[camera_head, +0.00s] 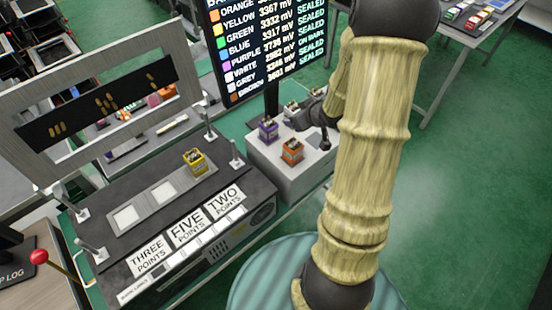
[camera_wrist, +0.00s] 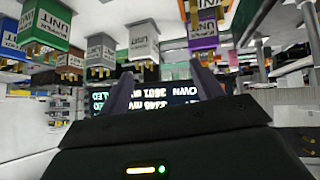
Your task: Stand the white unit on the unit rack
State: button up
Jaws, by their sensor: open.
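My gripper (camera_head: 315,108) is over the far right side of a pale block that bears several units, partly behind my arm. In the wrist view its two fingers (camera_wrist: 165,88) are spread with nothing between them. That view is upside down, and a pale unit (camera_wrist: 143,40), which looks white, stands beyond the fingers, apart from them. A greyer unit (camera_wrist: 100,52) is beside it. A metal strip with square pads (camera_head: 152,205), seemingly the unit rack, lies on a dark console; a yellow unit (camera_head: 195,161) stands near its right end, and two pale pads are bare.
A purple unit (camera_head: 268,129) and an orange unit (camera_head: 291,151) stand on the pale block (camera_head: 272,160). Upright posts (camera_head: 236,155) and a slotted frame (camera_head: 105,95) flank the console. A screen (camera_head: 262,45) rises behind the block. A red-knobbed lever (camera_head: 39,257) is at lower left.

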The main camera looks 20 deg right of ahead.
jog(key=s+a+r+m+g, duration=0.1)
jog(key=s+a+r+g, duration=0.1)
jog(key=s+a, duration=0.5)
jog(key=s+a+r+m+g, duration=0.1)
jog(key=s+a+r+g, duration=0.2)
jog(key=s+a, duration=0.5)
jog(key=shift+s+r+m+g, duration=0.4)
jog(key=shift+s+g, duration=0.3)
jog(key=shift+s, duration=0.3)
